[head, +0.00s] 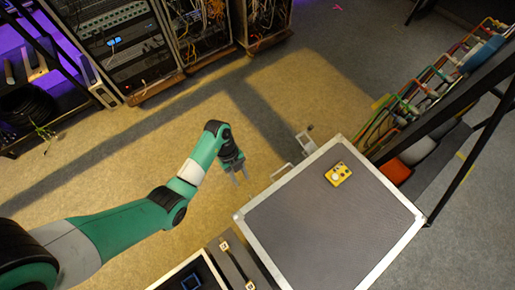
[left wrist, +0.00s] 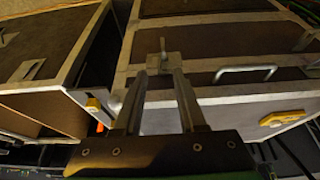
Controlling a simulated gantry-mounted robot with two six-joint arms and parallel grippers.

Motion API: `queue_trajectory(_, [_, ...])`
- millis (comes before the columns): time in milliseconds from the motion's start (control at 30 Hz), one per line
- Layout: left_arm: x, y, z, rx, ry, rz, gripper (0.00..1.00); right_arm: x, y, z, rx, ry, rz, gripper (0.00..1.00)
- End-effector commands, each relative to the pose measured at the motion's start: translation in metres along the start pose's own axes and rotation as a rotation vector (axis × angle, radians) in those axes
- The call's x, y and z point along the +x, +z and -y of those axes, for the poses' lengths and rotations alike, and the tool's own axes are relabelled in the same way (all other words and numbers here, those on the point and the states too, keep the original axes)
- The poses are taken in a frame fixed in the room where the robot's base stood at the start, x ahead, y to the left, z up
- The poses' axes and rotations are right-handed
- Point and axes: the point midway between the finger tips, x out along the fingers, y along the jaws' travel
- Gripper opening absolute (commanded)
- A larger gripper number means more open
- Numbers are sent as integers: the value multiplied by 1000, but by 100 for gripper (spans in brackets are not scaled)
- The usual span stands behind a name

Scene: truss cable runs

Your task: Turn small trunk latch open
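The small trunk (head: 300,225) has a dark grey top with silver edges and stands at the right of the head view. My right gripper is not in view.
A yellow device (head: 338,174) lies on the trunk top. Equipment racks (head: 122,45) line the back left, and coloured cables on a truss (head: 425,95) are at the right. The carpet around my gripper is clear.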

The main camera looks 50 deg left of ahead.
Motion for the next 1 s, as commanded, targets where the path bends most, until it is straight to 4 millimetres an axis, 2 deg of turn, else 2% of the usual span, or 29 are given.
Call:
queue_trajectory(133, [9,1,1,4,-1,-1,40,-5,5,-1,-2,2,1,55])
queue_trajectory(233, [23,2,1,4,-1,-1,40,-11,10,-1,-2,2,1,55])
queue_trajectory(500, [85,2,1,7,-1,0,40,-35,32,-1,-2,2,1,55])
queue_trajectory(600, [103,2,2,7,-2,0,40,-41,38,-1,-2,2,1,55])
queue_trajectory(767, [117,1,2,5,-3,1,40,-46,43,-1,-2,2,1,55])
queue_trajectory(1000, [118,0,2,5,-4,1,40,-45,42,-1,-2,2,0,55])
